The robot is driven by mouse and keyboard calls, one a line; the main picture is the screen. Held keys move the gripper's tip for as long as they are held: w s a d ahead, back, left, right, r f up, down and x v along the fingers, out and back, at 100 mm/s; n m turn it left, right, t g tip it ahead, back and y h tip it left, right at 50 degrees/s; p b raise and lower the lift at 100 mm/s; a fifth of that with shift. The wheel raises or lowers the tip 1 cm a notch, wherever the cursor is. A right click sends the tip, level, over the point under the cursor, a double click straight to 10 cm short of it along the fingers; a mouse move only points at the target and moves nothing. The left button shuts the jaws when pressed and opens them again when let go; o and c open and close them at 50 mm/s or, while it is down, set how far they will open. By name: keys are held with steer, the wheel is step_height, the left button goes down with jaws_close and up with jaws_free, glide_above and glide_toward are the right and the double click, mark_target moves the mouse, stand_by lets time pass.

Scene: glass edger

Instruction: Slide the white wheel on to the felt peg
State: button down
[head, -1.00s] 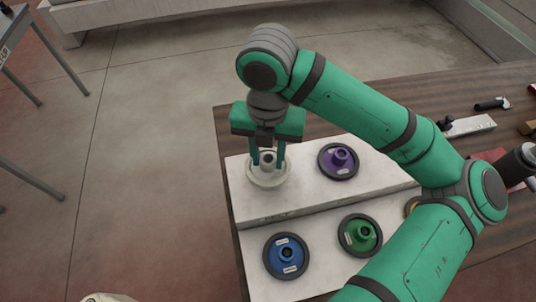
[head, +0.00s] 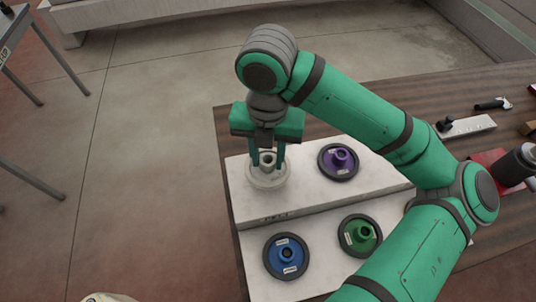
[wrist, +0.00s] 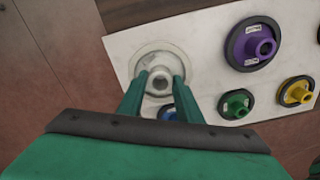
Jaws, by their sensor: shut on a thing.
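The white wheel (head: 256,181) is at the left end of the upper step of a white two-step stand (head: 310,205). My gripper (head: 267,164) points down with its fingers closed on the wheel's raised hub. The wheel lies level, close over the step, and I cannot tell whether it touches. The wrist view also shows the white wheel (wrist: 150,57) with its round hub opening between the fingertips. No felt peg shows apart from the wheel. Lettering on the step's front edge is too small to read.
A purple wheel (head: 338,161) sits right of the white one on the upper step. Blue (head: 286,256) and green (head: 360,235) wheels sit on the lower step; a yellow wheel (wrist: 297,94) shows in the wrist view. Tools lie at the table's far right.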

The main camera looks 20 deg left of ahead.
steer(key=shift+f, duration=0.4)
steer(key=shift+d+f, duration=0.1)
steer(key=shift+f, duration=0.15)
steer(key=shift+s+f, duration=0.1)
steer(key=shift+f, duration=0.25)
steer(key=shift+f, duration=1.2)
steer(key=c, duration=1.2)
jaws_free()
steer(key=shift+w, duration=0.2)
step_height(320, 180, up, 11)
steer(key=shift+f, duration=0.15)
